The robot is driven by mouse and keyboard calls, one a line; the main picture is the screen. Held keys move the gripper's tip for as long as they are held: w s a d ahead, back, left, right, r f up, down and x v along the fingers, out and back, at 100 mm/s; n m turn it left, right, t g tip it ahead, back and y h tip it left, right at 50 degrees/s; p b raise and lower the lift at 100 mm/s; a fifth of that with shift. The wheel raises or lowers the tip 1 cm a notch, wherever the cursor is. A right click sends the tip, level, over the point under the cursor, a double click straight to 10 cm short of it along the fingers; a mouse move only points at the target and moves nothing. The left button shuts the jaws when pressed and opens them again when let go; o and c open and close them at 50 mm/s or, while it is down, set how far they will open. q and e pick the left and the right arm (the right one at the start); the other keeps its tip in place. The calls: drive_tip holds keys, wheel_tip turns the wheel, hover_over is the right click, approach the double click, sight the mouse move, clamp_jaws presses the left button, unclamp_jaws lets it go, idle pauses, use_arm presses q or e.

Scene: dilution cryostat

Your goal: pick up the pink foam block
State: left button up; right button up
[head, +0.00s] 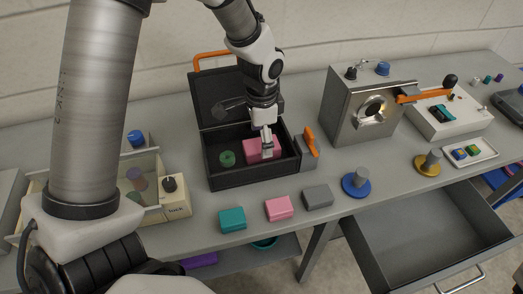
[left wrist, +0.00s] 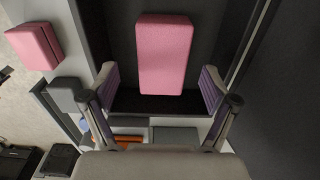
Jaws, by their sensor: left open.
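A pink foam block (head: 252,151) lies inside the open black case (head: 252,178), in its right part. My left gripper (head: 267,150) points down over this block from above. In the left wrist view the block (left wrist: 164,52) shows between and beyond the two spread fingers (left wrist: 158,86), with gaps on both sides. The left gripper is open and empty; I cannot tell its exact height over the block. A second pink block (head: 278,208) lies on the table in front of the case; it also shows in the left wrist view (left wrist: 33,46). My right gripper is not in view.
A teal block (head: 232,219) and a grey block (head: 317,196) flank the second pink block. A green round piece (head: 227,158) lies in the case. The case's raised lid (head: 217,97) stands behind. An orange-handled latch (head: 310,142) is at the right. An open drawer (head: 425,235) juts out.

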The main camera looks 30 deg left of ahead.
use_arm(q)
drive_tip(key=f, duration=0.4)
drive_tip(key=shift+w+a, duration=0.1)
drive_tip(key=shift+w, duration=0.1)
drive_tip(key=shift+r, duration=0.1)
drive_tip(key=c, duration=0.9)
drive_tip(key=shift+o, duration=0.2)
